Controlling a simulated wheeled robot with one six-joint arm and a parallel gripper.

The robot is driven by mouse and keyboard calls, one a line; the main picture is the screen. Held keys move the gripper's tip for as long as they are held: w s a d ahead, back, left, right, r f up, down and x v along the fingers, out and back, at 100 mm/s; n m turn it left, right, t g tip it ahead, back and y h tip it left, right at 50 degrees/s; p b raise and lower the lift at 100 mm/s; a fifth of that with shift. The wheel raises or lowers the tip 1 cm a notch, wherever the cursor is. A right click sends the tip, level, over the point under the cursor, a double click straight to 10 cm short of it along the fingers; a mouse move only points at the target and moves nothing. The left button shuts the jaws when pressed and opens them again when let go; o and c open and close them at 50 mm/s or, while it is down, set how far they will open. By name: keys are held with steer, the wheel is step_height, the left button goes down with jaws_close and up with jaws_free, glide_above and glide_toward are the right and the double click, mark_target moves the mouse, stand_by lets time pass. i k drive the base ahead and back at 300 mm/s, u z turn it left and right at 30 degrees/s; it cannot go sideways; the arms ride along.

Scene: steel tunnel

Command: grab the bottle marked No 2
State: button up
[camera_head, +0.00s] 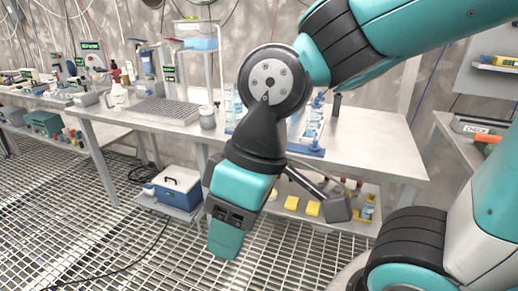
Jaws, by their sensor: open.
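No marking "No 2" can be read on any bottle. Clear bottles with blue caps (316,112) stand in a blue-based holder on the steel table (375,155), partly behind my arm. More clear bottles (229,100) show left of my wrist. A small bottle with a blue label (368,207) stands on the table's lower shelf. A white bottle (119,95) stands far left. My gripper (282,222) hangs in front of the table, over the grated floor, jaws apart with nothing seen between them. It touches no bottle, and my arm hides part of the tabletop.
Yellow blocks (307,208) lie on the lower shelf. A metal tray rack (166,110) stands on the left part of the table. A blue and white box (179,187) sits low beneath. A side bench (455,140) stands right. The front right tabletop is clear.

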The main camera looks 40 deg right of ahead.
mark_target(312, 121)
steer(key=z, duration=0.15)
steer(key=k, duration=0.2)
steer(key=u, duration=0.8)
steer(key=i, duration=0.9)
steer(key=z, duration=1.25)
steer(key=i, duration=0.85)
steer(key=z, duration=0.8)
